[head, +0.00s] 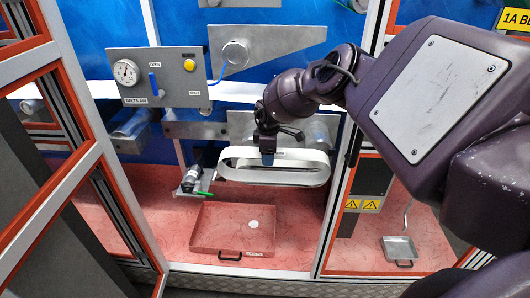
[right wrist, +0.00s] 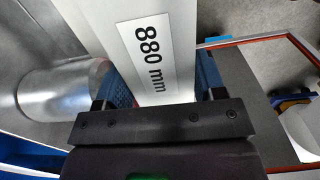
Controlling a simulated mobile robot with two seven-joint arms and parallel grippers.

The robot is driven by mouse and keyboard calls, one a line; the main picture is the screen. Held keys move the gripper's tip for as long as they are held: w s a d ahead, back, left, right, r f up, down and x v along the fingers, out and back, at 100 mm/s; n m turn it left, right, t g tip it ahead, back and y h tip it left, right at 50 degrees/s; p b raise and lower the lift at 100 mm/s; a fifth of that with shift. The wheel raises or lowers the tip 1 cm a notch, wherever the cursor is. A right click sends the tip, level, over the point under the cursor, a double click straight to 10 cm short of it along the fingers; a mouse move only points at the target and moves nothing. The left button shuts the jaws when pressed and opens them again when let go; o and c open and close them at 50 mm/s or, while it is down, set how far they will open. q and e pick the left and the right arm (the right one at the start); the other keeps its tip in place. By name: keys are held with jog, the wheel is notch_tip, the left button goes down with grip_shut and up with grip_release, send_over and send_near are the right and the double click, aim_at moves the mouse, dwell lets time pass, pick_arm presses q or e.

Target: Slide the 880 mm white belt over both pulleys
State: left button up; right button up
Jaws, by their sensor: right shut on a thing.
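The white belt (head: 240,153) is a long flat loop hanging level in front of the machine in the head view. My right gripper (head: 268,158) is shut on its upper run, near the middle. In the right wrist view the belt (right wrist: 180,35) lies between the two blue finger pads of the right gripper (right wrist: 162,85), and its label reads 880 mm. A bare metal cylinder (right wrist: 62,92), apparently a pulley, stands left of the belt there. I cannot tell whether the belt touches either. My left gripper is out of view.
A control panel (head: 190,95) with gauge, blue lever and yellow button hangs upper left. A dark tool-like part with a green tip (head: 193,178) is left of the belt. A red tray (head: 205,240) lies below. Orange-edged frame posts (head: 345,190) flank the opening.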

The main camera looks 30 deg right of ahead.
aim_at(283, 149)
jog(key=shift+s+d+p, duration=0.25)
jog(key=shift+s+d, duration=0.15)
jog(key=shift+d, duration=0.3)
jog(key=shift+s+d+p, duration=0.2)
jog(key=shift+s+d, duration=0.25)
jog(key=shift+d, duration=0.2)
jog(key=shift+s+d+p, duration=0.25)
jog(key=shift+s+d, duration=0.15)
jog(key=shift+d, duration=0.3)
jog(key=shift+w+d, duration=0.6)
jog(key=shift+w, duration=0.35)
jog(key=shift+w+d+b, duration=0.15)
jog(key=shift+w+b, duration=0.15)
jog(key=shift+b, duration=0.3)
pick_arm(q)
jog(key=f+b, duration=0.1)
jog(key=b, duration=0.1)
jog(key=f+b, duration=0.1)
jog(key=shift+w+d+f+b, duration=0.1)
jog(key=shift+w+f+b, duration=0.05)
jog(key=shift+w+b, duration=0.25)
pick_arm(e)
jog(key=shift+w+d, duration=0.55)
jog(key=shift+w, duration=0.25)
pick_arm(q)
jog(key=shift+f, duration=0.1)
